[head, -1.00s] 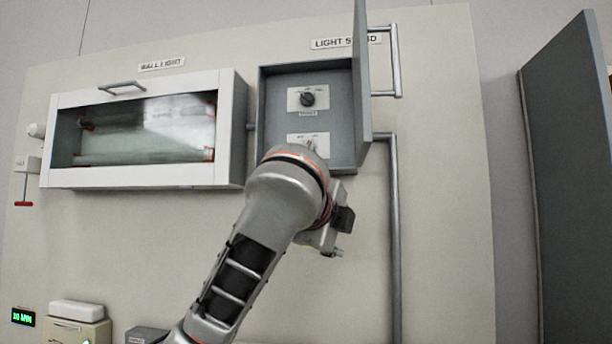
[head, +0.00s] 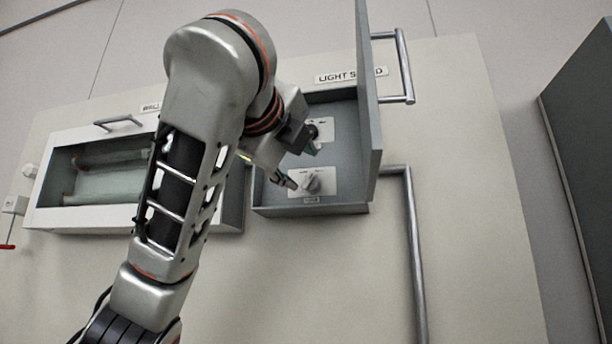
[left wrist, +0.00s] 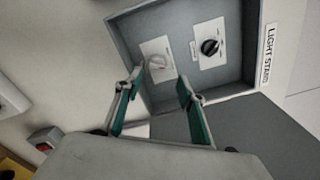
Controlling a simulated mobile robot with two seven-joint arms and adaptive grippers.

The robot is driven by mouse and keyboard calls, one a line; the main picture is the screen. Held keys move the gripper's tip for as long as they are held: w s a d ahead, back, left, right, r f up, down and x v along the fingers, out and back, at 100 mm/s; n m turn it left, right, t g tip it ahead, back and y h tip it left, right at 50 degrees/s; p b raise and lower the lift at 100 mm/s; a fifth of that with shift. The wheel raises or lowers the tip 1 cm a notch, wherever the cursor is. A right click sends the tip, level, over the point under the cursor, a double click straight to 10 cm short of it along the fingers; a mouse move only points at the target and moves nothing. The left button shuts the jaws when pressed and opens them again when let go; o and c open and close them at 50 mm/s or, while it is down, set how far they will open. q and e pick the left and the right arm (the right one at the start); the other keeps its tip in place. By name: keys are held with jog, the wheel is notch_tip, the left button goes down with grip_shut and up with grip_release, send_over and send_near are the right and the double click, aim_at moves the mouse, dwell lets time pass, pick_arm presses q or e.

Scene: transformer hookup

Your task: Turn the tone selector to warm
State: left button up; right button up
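The open grey light-stand box (head: 336,108) holds two knobs on white plates. The light-coloured lower knob (head: 312,183) also shows in the left wrist view (left wrist: 157,63). The black upper knob (head: 314,130) is partly covered by my gripper in the head view and shows clearly in the left wrist view (left wrist: 209,46). The plate lettering is too small to read, so I cannot tell which knob is the tone selector. My left gripper (head: 301,167) is open and empty at the box front; its fingertips (left wrist: 160,82) point at the light knob, which appears between them. My right gripper is out of view.
The box door (head: 367,100) stands open on the right. Grey pipes (head: 412,250) run beside it. A glass-fronted wall-light case (head: 95,172) is on the left, partly behind my left arm. A dark grey panel (head: 585,160) stands at far right.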

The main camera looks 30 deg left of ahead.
aim_at(308, 181)
pick_arm(q)
jog(key=p+x, duration=0.3)
jog(key=x, duration=0.2)
jog(key=shift+a+f+p, duration=0.1)
jog(key=shift+a+p, duration=0.05)
jog(key=shift+p, duration=0.15)
jog(key=shift+p+x, duration=0.45)
jog(key=shift+x, duration=0.7)
jog(key=shift+f, duration=0.2)
jog(key=c, duration=1.1)
